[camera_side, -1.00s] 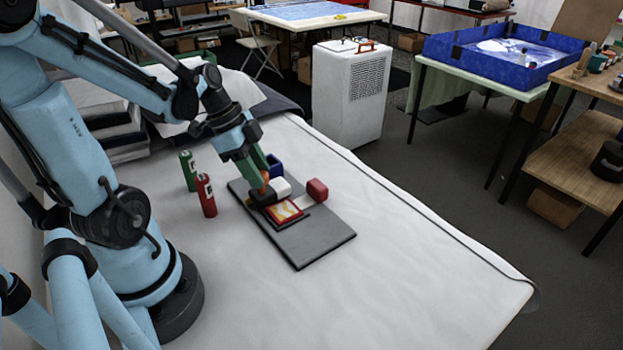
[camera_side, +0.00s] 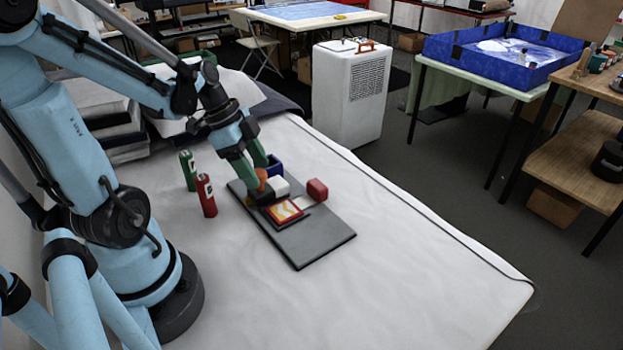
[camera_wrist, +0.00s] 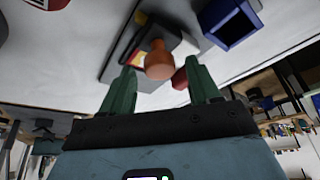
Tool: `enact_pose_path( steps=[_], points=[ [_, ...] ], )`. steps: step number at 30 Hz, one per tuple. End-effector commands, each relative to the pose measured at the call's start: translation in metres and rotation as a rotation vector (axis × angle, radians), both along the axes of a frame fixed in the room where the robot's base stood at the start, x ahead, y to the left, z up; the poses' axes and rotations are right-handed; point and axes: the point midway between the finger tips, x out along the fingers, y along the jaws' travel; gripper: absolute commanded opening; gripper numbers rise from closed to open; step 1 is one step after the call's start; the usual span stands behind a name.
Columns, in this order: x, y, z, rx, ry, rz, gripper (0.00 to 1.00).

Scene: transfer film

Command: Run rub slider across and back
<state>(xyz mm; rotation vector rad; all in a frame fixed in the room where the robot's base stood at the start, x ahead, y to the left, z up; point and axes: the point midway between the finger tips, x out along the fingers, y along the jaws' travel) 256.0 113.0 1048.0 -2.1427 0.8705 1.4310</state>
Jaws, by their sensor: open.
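The rub slider is a dark block with an orange knob (camera_side: 262,177), at the far left end of the grey board (camera_side: 318,243). The knob also shows in the wrist view (camera_wrist: 158,60), ahead of and between my fingertips. A red-framed film card with a yellow pattern (camera_side: 284,211) lies on the board beside the slider. My gripper (camera_side: 250,174) has green fingers and is open close to the knob. In the wrist view my gripper (camera_wrist: 161,74) shows a finger on each side, with no clear contact. The slider's base is partly hidden by the knob and fingers.
A white block (camera_side: 279,186) and a red block (camera_side: 317,189) are by the board's far side. A green bottle (camera_side: 188,170) and a red bottle (camera_side: 207,196) stand left of the board. The right side of the table is clear.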

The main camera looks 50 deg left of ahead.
Motion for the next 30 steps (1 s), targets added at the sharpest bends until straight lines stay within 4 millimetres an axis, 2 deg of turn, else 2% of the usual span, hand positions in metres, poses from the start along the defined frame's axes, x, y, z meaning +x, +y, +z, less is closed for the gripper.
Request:
enact_pose_path(
  steps=[5,21,30],
  points=[
    [-0.005,0.005,0.016,0.000,0.000,0.002,0.61],
    [-0.026,0.024,0.085,-0.002,0.000,0.003,0.61],
    [-0.032,0.031,0.106,0.000,-0.001,0.001,0.61]
  ],
)
